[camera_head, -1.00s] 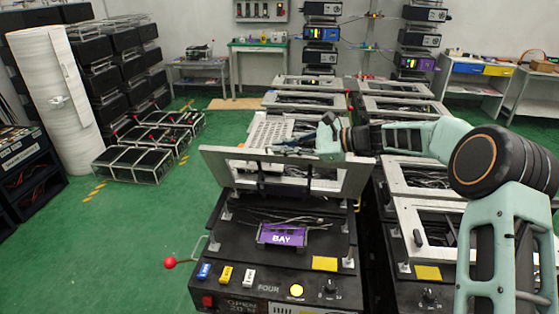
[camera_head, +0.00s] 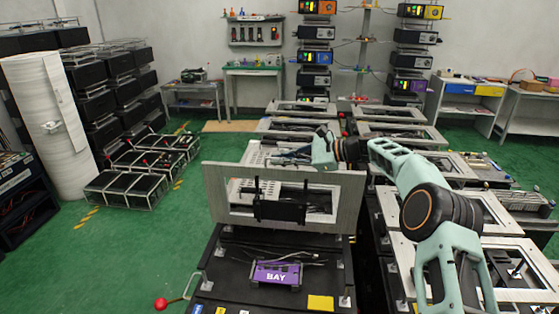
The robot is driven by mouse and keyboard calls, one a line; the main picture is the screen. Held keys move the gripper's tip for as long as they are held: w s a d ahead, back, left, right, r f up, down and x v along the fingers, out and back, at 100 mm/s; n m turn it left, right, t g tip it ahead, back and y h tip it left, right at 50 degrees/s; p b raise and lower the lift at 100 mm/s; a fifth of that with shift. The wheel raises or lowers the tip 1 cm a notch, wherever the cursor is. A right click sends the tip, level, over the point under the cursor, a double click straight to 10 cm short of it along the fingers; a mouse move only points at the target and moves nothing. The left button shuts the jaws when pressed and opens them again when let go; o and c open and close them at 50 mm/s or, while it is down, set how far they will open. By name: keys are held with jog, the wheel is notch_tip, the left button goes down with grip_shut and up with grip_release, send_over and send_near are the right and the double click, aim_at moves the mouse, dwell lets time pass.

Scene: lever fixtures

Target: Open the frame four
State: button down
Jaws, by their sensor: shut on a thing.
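Frame four (camera_head: 213,196) is a grey, hinged rectangular frame with a window in it, on the near black unit. It stands raised, close to upright, with its broad face toward me. My gripper (camera_head: 284,158) is at the frame's top edge, shut on it; the fingertips are small and partly hidden, so the exact grip is unclear. A black handle or bracket (camera_head: 282,211) spans the window. Below the frame, the unit's dark top (camera_head: 235,255) lies exposed, with loose cables and a purple BAY module (camera_head: 275,273).
A red ball-ended lever (camera_head: 161,304) sticks out at the unit's left. Neighbouring units with flat frames (camera_head: 395,225) stand close on the right and behind. A white roll (camera_head: 48,125) and black racks stand left. Green floor (camera_head: 130,250) is clear between.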

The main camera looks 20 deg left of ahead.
jog(key=shift+w+f, duration=0.15)
jog(key=shift+w, duration=0.25)
jog(key=c, duration=2.4)
grip_release()
jog(key=shift+w, duration=0.1)
jog(key=shift+a, duration=0.1)
jog(key=v, duration=1.2)
